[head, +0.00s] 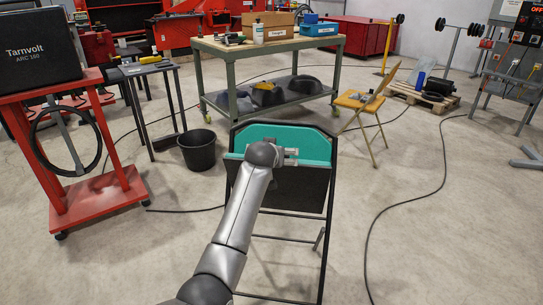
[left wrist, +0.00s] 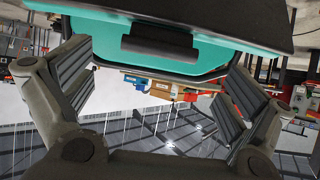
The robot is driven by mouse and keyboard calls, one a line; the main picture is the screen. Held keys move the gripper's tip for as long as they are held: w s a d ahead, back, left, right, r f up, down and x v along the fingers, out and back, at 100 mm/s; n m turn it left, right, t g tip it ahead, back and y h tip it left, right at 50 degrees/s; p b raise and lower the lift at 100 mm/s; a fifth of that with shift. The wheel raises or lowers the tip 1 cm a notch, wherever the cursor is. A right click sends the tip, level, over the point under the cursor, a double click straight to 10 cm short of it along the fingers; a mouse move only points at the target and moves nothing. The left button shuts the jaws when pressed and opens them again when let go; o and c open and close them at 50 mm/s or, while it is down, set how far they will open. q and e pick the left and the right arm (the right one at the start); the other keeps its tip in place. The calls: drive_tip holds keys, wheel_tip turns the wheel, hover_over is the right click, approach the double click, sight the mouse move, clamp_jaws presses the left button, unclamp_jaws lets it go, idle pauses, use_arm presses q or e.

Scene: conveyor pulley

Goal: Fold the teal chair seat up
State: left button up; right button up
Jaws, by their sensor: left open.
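A folding chair with a black tube frame (head: 331,190) stands in the middle of the head view. A teal panel (head: 310,143) spans the top of its frame, with a dark panel (head: 300,190) just below it. I cannot tell whether they are two faces of the seat or the seat and backrest. My left gripper (head: 290,156) is at the teal panel; the arm hides part of the chair. In the left wrist view its fingers (left wrist: 160,58) are spread, with the teal panel (left wrist: 220,55) and a dark block (left wrist: 157,42) beyond them. Contact cannot be told. My right gripper is out of view.
A workbench (head: 290,43) with boxes stands behind the chair. A black bin (head: 197,150) and a red welder cart (head: 95,200) are to the left. A yellow folding chair (head: 363,105) is at the back right. A cable (head: 405,200) crosses the floor on the right.

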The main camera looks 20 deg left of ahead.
use_arm(q)
drive_tip(key=shift+v, duration=2.4)
